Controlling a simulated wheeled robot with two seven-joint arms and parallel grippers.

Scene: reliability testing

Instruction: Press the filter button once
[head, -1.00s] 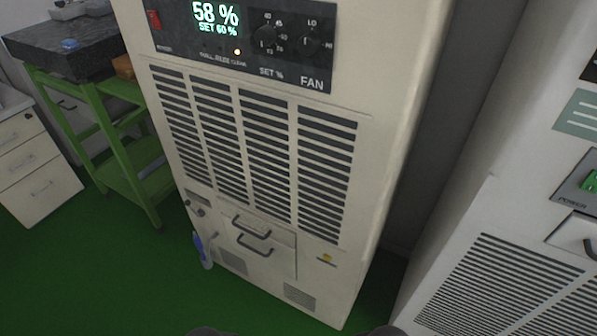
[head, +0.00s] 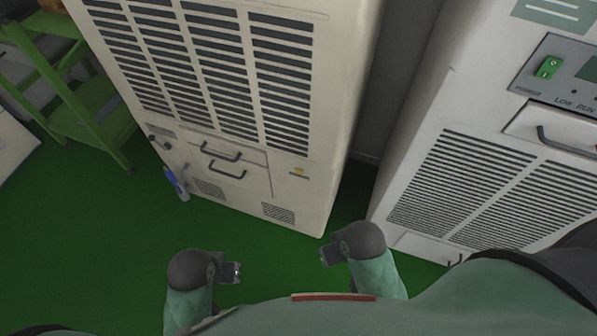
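The beige dehumidifier-like unit (head: 225,110) fills the upper middle of the head view, with its louvred front and two handles showing. Its upper control panel is out of the frame. No button marked filter can be made out. My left gripper (head: 232,272) seems to be the small dark end part low in the view, left of centre, well in front of the unit. My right gripper (head: 330,254) seems to be a similar part to its right. Both are apart from the unit. Their fingers are too small to tell open from shut.
A white unit (head: 462,90) with a green power switch (head: 549,67) and a handle stands at the right. A green cart frame (head: 85,115) stands at the left. Green floor (head: 110,260) is clear in front.

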